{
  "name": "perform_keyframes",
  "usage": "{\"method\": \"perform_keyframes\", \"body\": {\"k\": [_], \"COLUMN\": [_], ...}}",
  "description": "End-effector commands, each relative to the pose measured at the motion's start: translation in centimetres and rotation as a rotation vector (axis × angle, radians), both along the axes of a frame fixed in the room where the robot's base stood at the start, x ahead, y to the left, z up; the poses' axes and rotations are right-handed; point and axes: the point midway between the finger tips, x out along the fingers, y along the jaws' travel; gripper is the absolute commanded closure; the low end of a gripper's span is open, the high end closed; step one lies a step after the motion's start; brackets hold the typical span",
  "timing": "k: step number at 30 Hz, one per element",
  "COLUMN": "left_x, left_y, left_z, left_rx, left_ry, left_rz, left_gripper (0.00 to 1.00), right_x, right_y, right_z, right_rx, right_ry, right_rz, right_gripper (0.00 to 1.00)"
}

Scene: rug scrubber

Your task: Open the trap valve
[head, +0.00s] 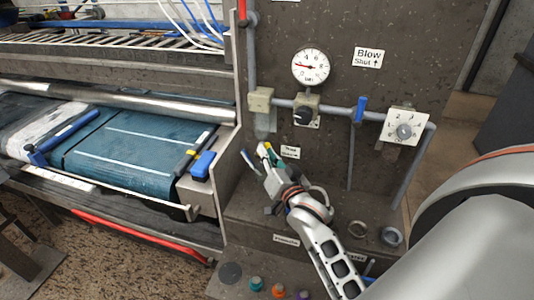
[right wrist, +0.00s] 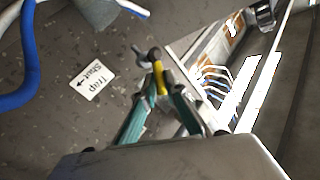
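The trap valve (right wrist: 154,54) shows in the right wrist view with a dark round end and a yellow handle (right wrist: 161,80). A label reading "Trap Shut" (right wrist: 92,82) with an arrow is beside it. The teal fingers of my right gripper (right wrist: 158,94) narrow towards each other on both sides of the yellow handle. I cannot tell whether they press on it. In the head view my right gripper (head: 266,154) is at the panel below the pale trap unit (head: 261,99), left of the small label (head: 290,152). The gripper hides most of the valve there. My left gripper is out of view.
A pressure gauge (head: 311,67), black knob (head: 303,115), blue lever (head: 360,108) and numbered dial (head: 404,131) sit along the panel's pipe. The rug conveyor (head: 135,155) and its side plate stand left. Coloured buttons (head: 277,290) are below.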

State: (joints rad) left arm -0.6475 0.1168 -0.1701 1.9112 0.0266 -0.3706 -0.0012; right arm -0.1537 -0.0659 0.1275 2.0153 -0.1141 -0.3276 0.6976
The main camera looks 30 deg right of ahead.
Motion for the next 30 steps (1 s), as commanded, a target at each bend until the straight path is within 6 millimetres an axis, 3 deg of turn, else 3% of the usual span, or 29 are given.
{"method": "perform_keyframes", "body": {"k": [10, 30], "left_x": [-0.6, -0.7], "left_y": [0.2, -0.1], "left_z": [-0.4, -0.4], "left_rx": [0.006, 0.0], "left_ry": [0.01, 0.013], "left_rz": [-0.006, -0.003], "left_gripper": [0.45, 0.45], "right_x": [0.2, 1.5], "right_y": [0.2, 1.3], "right_z": [0.4, 1.4], "right_rx": [-0.049, -0.33], "right_ry": [0.055, 0.387], "right_rz": [0.0, 0.0], "right_gripper": [1.0, 1.0]}}
